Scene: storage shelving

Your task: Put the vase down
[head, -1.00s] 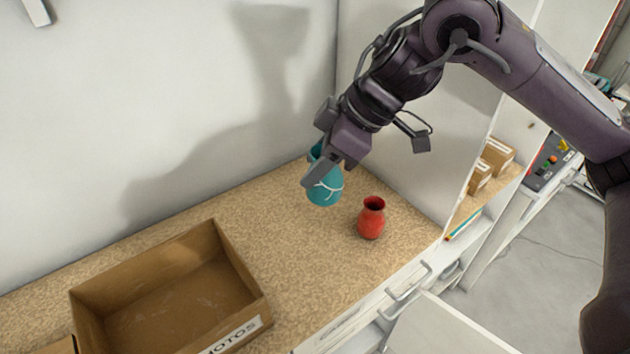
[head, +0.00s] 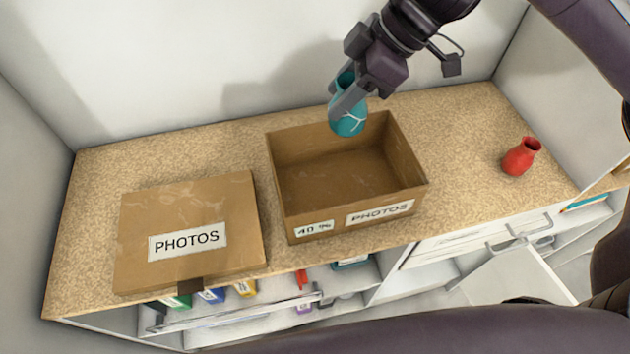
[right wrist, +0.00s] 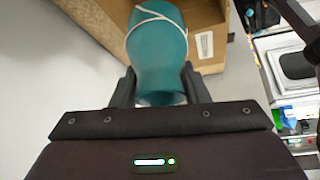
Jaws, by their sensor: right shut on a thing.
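The teal vase (head: 349,118) with white lines is held by my right gripper (head: 350,100), whose fingers are shut on it. In the head view it shows in front of the back part of the open cardboard box; whether it is above or behind the rim I cannot tell for sure. In the right wrist view the vase (right wrist: 156,50) sits between the two fingers (right wrist: 158,90), with box cardboard beyond it. My left gripper is not in view.
The open box (head: 290,205) labelled PHOTOS looks empty. A closed PHOTOS box or lid (head: 190,205) lies to its left. Counter between open box and red vase is clear. An open drawer (head: 520,278) juts out below.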

